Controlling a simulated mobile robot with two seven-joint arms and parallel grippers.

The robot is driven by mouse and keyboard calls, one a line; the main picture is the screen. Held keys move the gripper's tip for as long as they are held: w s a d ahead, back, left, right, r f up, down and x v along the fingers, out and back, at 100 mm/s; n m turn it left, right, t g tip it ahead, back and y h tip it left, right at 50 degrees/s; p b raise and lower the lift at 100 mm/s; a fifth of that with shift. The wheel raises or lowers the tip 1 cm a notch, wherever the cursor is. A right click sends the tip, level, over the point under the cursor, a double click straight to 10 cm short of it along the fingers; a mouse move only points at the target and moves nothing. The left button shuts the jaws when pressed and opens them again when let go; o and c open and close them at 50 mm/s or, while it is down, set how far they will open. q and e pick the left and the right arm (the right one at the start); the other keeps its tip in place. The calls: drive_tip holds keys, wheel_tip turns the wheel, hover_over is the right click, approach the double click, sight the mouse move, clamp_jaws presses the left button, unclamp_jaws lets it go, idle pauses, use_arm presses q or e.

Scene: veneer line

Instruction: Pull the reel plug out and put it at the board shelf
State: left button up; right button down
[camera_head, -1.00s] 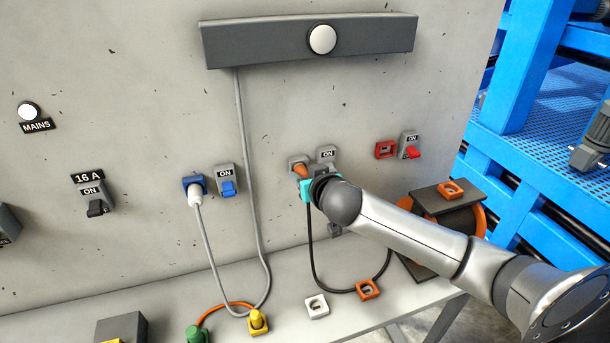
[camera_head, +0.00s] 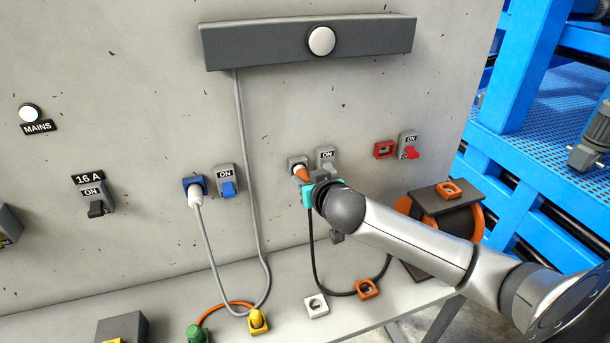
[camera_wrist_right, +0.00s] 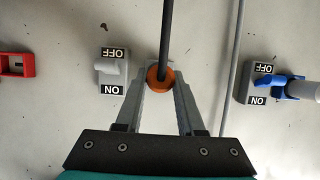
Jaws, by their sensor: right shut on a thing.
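The reel plug (camera_head: 301,174) is orange, at a grey socket (camera_head: 295,161) on the wall; I cannot tell how deep it sits. In the right wrist view the plug (camera_wrist_right: 158,80) lies between my right fingertips (camera_wrist_right: 160,88), with its black cable running up the picture. My right gripper (camera_head: 308,181) is shut on it, its fingers mostly hidden in the head view. The black cable (camera_head: 312,245) hangs down and loops toward the cable reel (camera_head: 455,221). The pale board shelf (camera_head: 275,326) runs along the wall's foot. My left gripper is out of view.
A white plug (camera_head: 195,197) is in a blue socket. A grey switch (camera_head: 326,158) sits close beside my gripper.

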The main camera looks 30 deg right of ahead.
drive_tip(key=shift+s+a+p, duration=0.2)
drive_tip(key=shift+s+p, duration=0.1)
drive_tip(key=shift+s, duration=0.5)
drive_tip(key=shift+s+a+p, duration=0.15)
drive_tip(key=shift+s+p, duration=0.1)
drive_tip(key=shift+s, duration=0.5)
drive_tip(key=shift+d, duration=0.1)
